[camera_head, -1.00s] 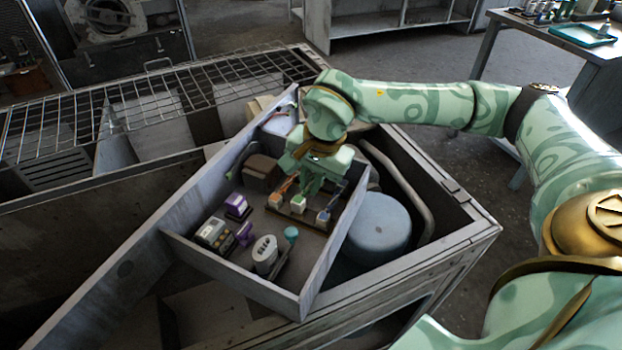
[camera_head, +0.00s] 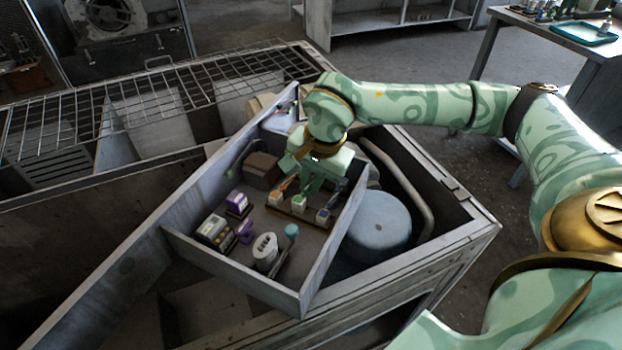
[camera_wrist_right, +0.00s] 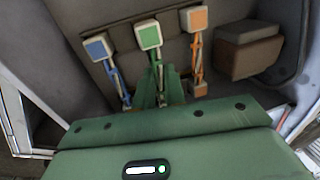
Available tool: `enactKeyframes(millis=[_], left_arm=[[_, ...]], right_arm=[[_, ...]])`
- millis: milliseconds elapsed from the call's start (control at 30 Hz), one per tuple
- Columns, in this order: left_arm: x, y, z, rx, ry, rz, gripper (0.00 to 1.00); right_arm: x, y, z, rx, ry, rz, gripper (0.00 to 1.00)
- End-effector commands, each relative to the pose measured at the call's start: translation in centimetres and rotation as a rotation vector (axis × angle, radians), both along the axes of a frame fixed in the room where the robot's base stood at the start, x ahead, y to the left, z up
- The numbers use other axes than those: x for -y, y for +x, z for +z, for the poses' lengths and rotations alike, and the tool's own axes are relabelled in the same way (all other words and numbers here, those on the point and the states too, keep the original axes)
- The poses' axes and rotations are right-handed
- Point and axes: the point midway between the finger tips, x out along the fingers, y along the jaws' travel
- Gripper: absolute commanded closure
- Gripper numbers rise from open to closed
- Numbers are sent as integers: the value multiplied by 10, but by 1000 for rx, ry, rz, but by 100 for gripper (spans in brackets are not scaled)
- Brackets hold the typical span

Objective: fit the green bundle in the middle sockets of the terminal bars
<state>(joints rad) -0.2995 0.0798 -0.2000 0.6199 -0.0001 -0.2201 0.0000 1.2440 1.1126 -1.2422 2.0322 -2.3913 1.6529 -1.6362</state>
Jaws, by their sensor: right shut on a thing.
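The green bundle has a square green-faced end block (camera_head: 299,202), which also shows in the wrist view (camera_wrist_right: 148,36). It stands between the orange-ended bundle (camera_head: 276,197) and the blue-ended bundle (camera_head: 323,216). A brown terminal bar (camera_head: 298,217) runs under the three end blocks. My right gripper (camera_wrist_right: 160,88) is shut on the green bundle's strands behind its end block; from the head it shows above the row (camera_head: 312,186). The gripper and its fingers hide the far ends and the other bar's middle socket. I cannot tell whether the end block is seated. My left gripper is out of view.
The open housing's grey walls (camera_head: 205,262) close in on the work. Inside stand a white oval part (camera_head: 265,252), purple parts (camera_head: 236,201), a teal-topped lever (camera_head: 291,231) and a brown block (camera_head: 262,170). A blue-grey drum (camera_head: 377,225) stands right of the compartment wall.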

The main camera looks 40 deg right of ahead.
Motion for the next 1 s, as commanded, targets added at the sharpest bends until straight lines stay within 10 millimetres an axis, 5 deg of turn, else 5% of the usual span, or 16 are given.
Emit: enactKeyframes(millis=[633,667,733,1000], left_arm=[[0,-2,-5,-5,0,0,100],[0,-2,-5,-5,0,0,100],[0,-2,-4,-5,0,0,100],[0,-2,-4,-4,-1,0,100]], right_arm=[[0,0,-14,0,0,0,100],[0,0,-13,0,0,0,80],[0,0,-13,0,0,0,63],[0,0,-12,0,0,0,63]])
